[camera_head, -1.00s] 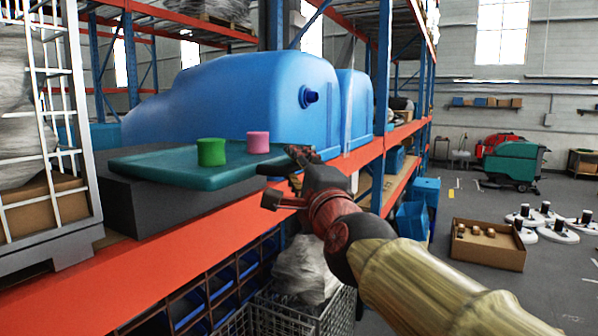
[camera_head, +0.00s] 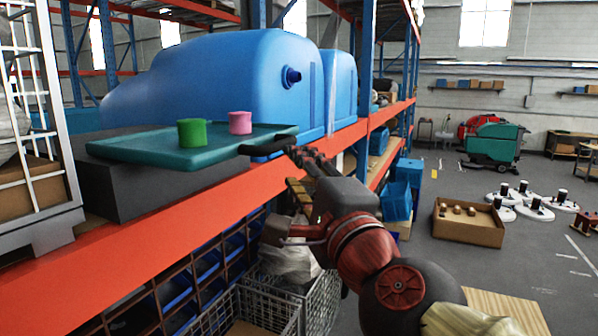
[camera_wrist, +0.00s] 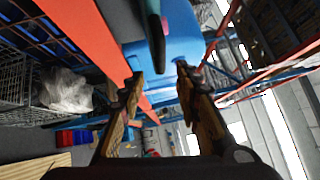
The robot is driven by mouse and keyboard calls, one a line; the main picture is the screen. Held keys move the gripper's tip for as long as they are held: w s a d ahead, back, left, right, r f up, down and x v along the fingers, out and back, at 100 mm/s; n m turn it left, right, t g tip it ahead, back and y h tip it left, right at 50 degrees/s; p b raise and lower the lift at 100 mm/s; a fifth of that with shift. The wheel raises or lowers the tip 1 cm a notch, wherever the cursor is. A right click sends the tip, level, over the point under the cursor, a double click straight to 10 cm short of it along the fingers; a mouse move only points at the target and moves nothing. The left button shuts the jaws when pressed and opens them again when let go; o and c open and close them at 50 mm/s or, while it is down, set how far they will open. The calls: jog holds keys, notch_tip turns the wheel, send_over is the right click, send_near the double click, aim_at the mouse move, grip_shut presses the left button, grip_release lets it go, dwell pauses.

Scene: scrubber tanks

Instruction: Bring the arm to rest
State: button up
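My gripper (camera_head: 272,147) is beside the right end of the teal tray (camera_head: 150,150) in the head view. I cannot tell there whether it touches the tray. In the wrist view my gripper (camera_wrist: 158,73) has its two fingers spread wide with nothing held between them. A green cylinder (camera_head: 192,132) and a pink cylinder (camera_head: 240,122) stand upright on the tray. My arm comes in from the lower right of the head view.
The tray lies over a dark grey block (camera_head: 130,190) on a shelf with an orange beam (camera_head: 230,195). Large blue tanks (camera_head: 220,80) stand behind. Wire baskets (camera_head: 300,295) and blue bins are below.

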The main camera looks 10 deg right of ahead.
jog(key=s+a+f+n+g+y+b, duration=0.15)
jog(key=a+f+n+g, duration=0.25)
jog(key=f+n, duration=0.45)
jog(key=s+a+f+n+g+y, duration=0.25)
jog(key=a+f+n, duration=0.2)
jog(key=f, duration=0.65)
jog(key=s+d+f+n+g+h+b, duration=0.1)
jog(key=s+d+f, duration=0.3)
jog(key=f, duration=0.5)
jog(key=s+d+f+n+g+h+b, duration=0.2)
jog(key=s+d+f+g+h+b, duration=0.1)
jog(key=d+f, duration=0.4)
jog(key=s+d+f+n+g+h+b, duration=0.2)
jog(key=s+d+f, duration=0.3)
jog(key=f, duration=0.8)
jog(key=shift+s+d+g+b, duration=0.2)
jog(key=shift+s+g+b, duration=0.45)
jog(key=shift+s+b, duration=0.25)
